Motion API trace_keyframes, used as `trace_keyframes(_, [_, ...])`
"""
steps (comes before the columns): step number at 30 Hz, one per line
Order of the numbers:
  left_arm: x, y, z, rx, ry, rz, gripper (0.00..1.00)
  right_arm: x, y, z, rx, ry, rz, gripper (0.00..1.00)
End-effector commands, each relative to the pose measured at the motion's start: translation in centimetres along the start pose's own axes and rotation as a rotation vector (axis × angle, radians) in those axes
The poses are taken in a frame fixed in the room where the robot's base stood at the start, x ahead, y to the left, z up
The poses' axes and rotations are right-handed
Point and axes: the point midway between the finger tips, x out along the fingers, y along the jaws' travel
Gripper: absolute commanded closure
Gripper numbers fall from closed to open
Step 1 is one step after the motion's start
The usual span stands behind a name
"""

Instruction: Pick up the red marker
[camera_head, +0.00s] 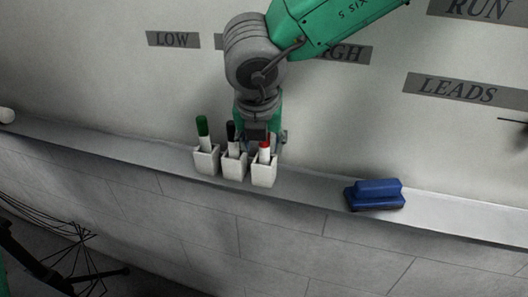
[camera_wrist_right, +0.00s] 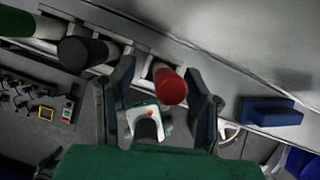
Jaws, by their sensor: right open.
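The red marker (camera_head: 264,152) stands cap up in the rightmost of three small white holders on the ledge. In the right wrist view its red cap (camera_wrist_right: 171,87) shows between the two fingers, nearer the right one. My right gripper (camera_head: 264,136) is open at the red marker, coming down from above and behind the holders. In the right wrist view its dark fingers (camera_wrist_right: 163,100) stand apart on either side of the cap. I cannot tell whether either finger touches it. My left gripper is not clearly seen.
A black marker (camera_head: 231,136) and a green marker (camera_head: 203,130) stand in the holders to the left, close by. A blue eraser (camera_head: 377,194) lies on the ledge (camera_head: 318,190) to the right. The wall behind carries labels such as LEADS (camera_head: 459,92). Cables hang at lower left.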

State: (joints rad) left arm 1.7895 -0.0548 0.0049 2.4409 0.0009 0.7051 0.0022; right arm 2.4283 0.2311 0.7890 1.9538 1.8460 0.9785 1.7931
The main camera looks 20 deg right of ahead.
Motion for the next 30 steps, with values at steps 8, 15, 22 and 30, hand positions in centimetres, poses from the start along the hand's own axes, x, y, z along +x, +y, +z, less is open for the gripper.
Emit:
trace_keyframes(8, [0.0,0.0,0.0,-0.001,0.0,0.0,0.6,0.6,-0.8,0.2,0.004,0.002,0.007,0.57])
trace_keyframes(15, [0.0,0.0,0.0,0.0,0.0,0.0,0.6,0.7,-0.8,0.3,0.004,0.003,0.007,1.0])
trace_keyframes(22, [0.0,0.0,0.0,0.0,0.0,0.0,0.6,0.6,-0.4,0.1,0.002,0.002,0.001,1.0])
trace_keyframes(30, [0.0,0.0,0.0,-0.001,0.0,0.0,0.6,-1.0,-0.5,0.9,0.005,0.0,0.005,1.0])
